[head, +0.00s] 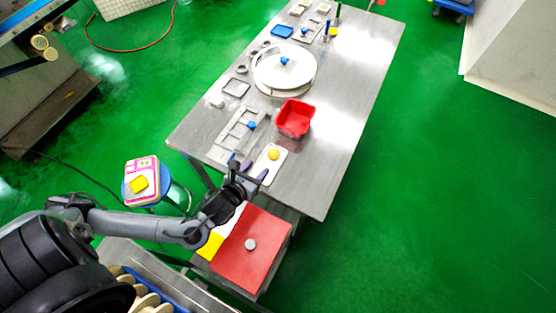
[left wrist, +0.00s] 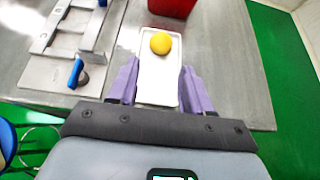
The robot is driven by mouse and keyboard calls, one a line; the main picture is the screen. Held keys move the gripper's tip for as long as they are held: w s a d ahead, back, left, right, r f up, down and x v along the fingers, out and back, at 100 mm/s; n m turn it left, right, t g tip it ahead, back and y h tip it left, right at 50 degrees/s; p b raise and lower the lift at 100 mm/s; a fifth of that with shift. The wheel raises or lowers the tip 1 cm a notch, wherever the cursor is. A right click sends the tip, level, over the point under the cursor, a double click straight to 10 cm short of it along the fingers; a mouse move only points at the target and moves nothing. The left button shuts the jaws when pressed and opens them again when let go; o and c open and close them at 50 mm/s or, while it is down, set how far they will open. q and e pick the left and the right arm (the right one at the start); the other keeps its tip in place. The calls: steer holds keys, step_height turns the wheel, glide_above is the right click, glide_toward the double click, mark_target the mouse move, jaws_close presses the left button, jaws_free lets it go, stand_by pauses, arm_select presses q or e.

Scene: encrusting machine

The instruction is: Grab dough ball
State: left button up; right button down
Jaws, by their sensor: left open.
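The dough ball (head: 273,154) is a small yellow-orange ball on a white tray (head: 265,173) near the front edge of the steel table. In the left wrist view the ball (left wrist: 160,43) sits toward the far end of the white tray (left wrist: 157,88). My left gripper (head: 256,172) is at the near end of the tray, short of the ball. Its purple fingers (left wrist: 159,85) are open, one on each side of the tray in the left wrist view, with nothing between them but the tray's surface below. My right gripper is not in view.
A red bin (head: 295,118) stands just behind the tray. A metal fixture with a blue knob (head: 251,125) lies to its left. A large white round dish (head: 285,68) is farther back. A red board (head: 250,250) lies below the table's front edge. The table's right side is clear.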

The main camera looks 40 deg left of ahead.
mark_target(271, 156)
arm_select(q)
steer(key=shift+w+a+f, duration=0.15)
steer(key=shift+w+f, duration=0.2)
steer(key=shift+f, duration=0.05)
steer(key=x, duration=0.1)
steer(key=b+x, duration=0.1)
steer(key=x, duration=0.2)
steer(key=shift+w+d, duration=0.2)
steer(key=shift+w, duration=0.1)
steer(key=shift+w+a+f+b, duration=0.1)
steer(key=shift+w+f+b, duration=0.3)
steer(key=shift+w, duration=0.1)
steer(key=shift+b+x, duration=0.65)
steer(key=shift+x, duration=1.65)
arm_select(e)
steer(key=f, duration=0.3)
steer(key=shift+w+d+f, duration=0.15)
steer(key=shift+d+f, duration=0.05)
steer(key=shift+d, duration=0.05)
arm_select(q)
steer(key=c, duration=0.6)
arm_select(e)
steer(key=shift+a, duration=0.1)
